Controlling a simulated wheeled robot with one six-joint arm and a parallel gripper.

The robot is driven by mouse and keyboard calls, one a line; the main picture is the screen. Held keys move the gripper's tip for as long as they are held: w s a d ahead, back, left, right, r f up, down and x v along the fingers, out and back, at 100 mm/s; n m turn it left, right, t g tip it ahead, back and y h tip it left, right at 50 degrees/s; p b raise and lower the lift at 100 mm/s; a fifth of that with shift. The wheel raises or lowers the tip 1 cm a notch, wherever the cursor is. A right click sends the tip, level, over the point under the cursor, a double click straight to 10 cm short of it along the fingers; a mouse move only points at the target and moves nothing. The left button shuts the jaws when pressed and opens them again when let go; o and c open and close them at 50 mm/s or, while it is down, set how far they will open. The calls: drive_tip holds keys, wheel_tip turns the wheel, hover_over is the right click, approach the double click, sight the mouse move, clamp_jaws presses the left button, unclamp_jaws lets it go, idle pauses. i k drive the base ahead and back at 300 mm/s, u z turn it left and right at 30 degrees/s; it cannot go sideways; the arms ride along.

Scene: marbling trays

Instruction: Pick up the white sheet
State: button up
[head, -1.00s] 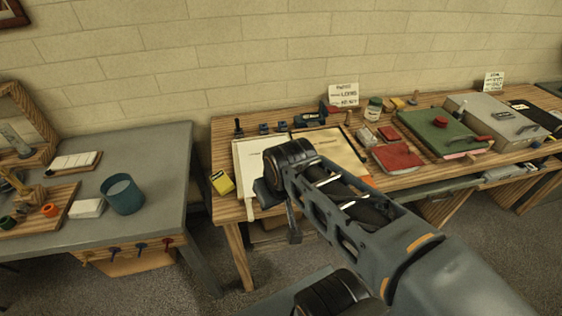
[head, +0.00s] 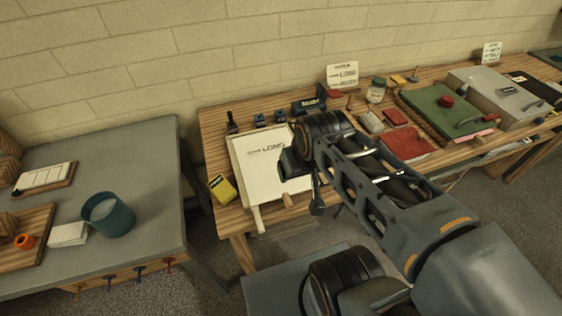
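A large white sheet (head: 258,172) with dark lettering that reads like "LONG" lies flat at the left end of the wooden table, on or in a pale frame. My arm covers its right side. My gripper (head: 316,202) is partly in view at the sheet's right front edge, mostly hidden behind my arm. Its opening does not show, and I cannot tell whether it touches the sheet. Smaller white pieces (head: 68,233) lie on the grey table at the left.
A yellow box (head: 222,188) sits left of the sheet, and small dark items (head: 262,121) stand behind it. Red pads (head: 405,144), a green board (head: 446,112) and a grey case (head: 505,92) are to the right. A blue cup (head: 108,216) stands on the grey table (head: 150,165).

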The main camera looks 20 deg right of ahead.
sight(258, 156)
drive_tip(key=u, duration=1.65)
drive_tip(key=k, duration=0.6)
drive_tip(key=z, duration=0.65)
